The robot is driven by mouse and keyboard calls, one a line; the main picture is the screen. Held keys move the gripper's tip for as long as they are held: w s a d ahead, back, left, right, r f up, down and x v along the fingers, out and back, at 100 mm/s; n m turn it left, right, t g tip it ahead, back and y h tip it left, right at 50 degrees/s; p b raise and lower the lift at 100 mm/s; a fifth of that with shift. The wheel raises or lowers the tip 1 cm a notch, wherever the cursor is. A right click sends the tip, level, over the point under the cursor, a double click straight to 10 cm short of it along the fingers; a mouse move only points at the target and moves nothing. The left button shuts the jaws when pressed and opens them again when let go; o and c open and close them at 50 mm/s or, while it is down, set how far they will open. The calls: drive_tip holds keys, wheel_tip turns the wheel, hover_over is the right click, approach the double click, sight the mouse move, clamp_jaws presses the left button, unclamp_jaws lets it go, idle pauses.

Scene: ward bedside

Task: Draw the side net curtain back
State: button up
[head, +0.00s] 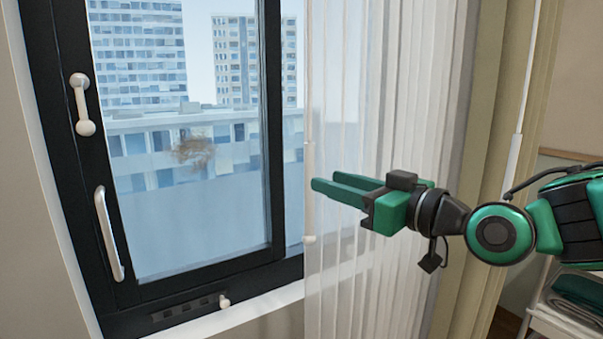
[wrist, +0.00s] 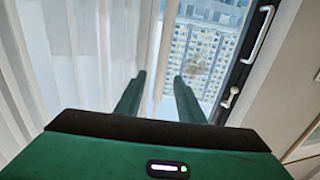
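The white net curtain (head: 345,90) hangs in sheer pleats over the right part of the window. The net curtain (wrist: 80,60) fills the left of that view. I cannot tell whether the fingers touch the cloth.
The dark-framed window (head: 275,130) has a white lever handle (head: 82,105) and a white grab handle (head: 108,235). A white sill (head: 220,318) runs below. A heavier beige curtain (head: 485,130) hangs at the right, by a shelf with folded cloths (head: 578,290).

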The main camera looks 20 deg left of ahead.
drive_tip(key=shift+a+r, duration=0.15)
drive_tip(key=shift+a, duration=0.25)
drive_tip(key=x, duration=1)
drive_tip(key=shift+w, duration=0.15)
drive_tip(key=shift+c, duration=0.7)
